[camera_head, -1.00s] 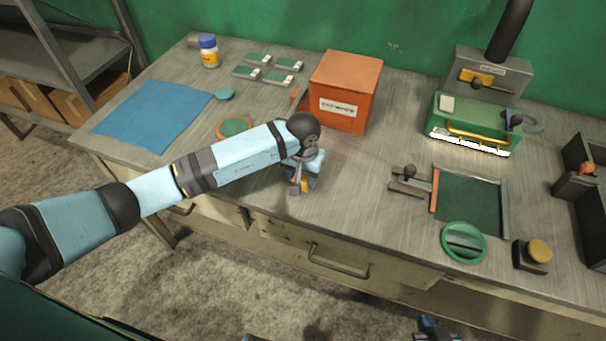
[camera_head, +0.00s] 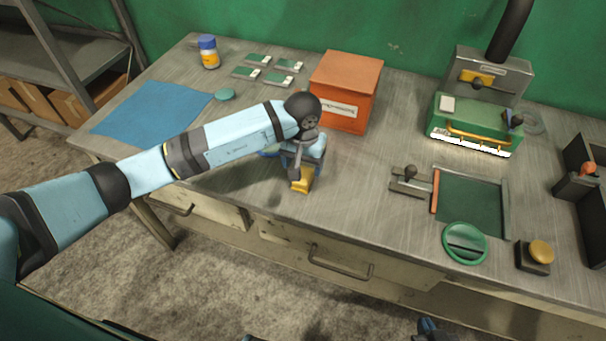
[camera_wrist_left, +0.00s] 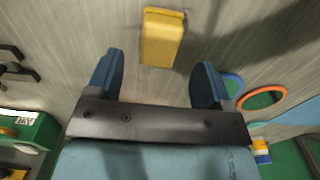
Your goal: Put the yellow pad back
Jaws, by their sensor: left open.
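The yellow pad (camera_head: 302,182) is a small block on the grey workbench (camera_head: 350,215), near its front edge and in front of the orange box. My left gripper (camera_head: 300,163) is right by it, pointing down, and partly hides it in the head view. In the left wrist view, the pad (camera_wrist_left: 162,38) lies just beyond the open fingers (camera_wrist_left: 158,70), roughly in line with the gap and touching neither. My right gripper (camera_head: 430,328) shows only as a dark and blue bit at the bottom edge, so its jaws cannot be judged.
An orange box (camera_head: 345,90) stands close behind the left gripper. A blue mat (camera_head: 150,115) lies left. The bench between box and plate is mostly clear.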

